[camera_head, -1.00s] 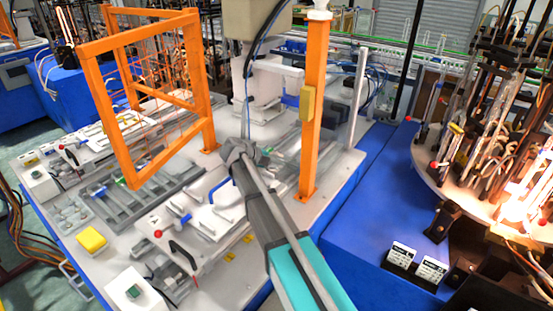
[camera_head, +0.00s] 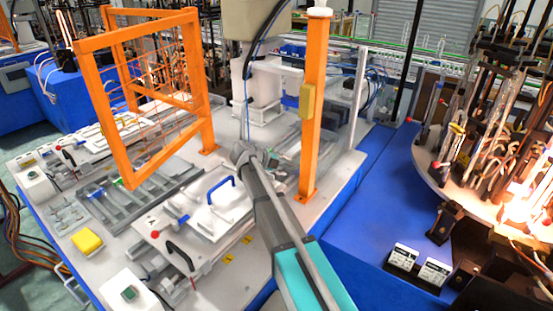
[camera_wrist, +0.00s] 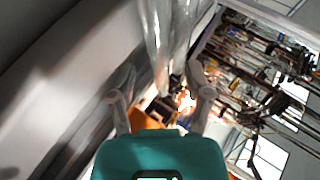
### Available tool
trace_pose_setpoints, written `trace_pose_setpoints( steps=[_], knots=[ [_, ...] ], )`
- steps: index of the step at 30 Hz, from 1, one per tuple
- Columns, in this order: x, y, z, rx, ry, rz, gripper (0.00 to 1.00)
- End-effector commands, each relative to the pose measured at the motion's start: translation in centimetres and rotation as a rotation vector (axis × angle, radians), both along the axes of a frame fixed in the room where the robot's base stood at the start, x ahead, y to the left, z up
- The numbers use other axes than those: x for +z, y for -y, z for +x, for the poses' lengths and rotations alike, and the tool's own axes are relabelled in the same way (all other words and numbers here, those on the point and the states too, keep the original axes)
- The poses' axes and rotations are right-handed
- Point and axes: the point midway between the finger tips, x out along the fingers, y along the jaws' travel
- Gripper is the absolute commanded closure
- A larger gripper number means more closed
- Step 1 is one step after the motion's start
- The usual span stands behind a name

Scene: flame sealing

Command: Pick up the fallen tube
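In the head view my arm reaches up and left over the white machine table, and its dark end (camera_head: 252,158) is over the bench, left of the orange post. The fingers are too small to make out there. In the wrist view my gripper (camera_wrist: 163,70) shows two grey fingers standing well apart above the teal body. Clear, glassy streaks (camera_wrist: 156,40) run down from the top edge between the fingers, but I cannot tell whether they are a tube or whether they touch a finger. No fallen tube can be made out for certain in the head view.
An orange post (camera_head: 315,110) stands just right of my arm's end, and an orange frame (camera_head: 206,100) at its left. A white plate with a blue handle (camera_head: 221,184) and a yellow block (camera_head: 87,241) are on the table. A glowing carousel of glassware (camera_head: 500,160) stands right.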

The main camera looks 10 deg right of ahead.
Motion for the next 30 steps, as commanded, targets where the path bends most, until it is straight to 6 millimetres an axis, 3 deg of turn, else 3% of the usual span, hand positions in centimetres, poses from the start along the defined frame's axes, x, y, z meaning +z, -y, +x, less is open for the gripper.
trace_pose_setpoints(
  steps=[2, 10, 30],
  knots=[
    [0.0, -0.02, 0.0, 0.0, 0.0, 0.0, 0.49],
    [-0.01, -0.05, -0.01, 0.0, 0.0, 0.0, 0.99],
    [0.73, -0.11, -0.01, 0.001, 0.0, 0.0, 1.0]
  ],
)
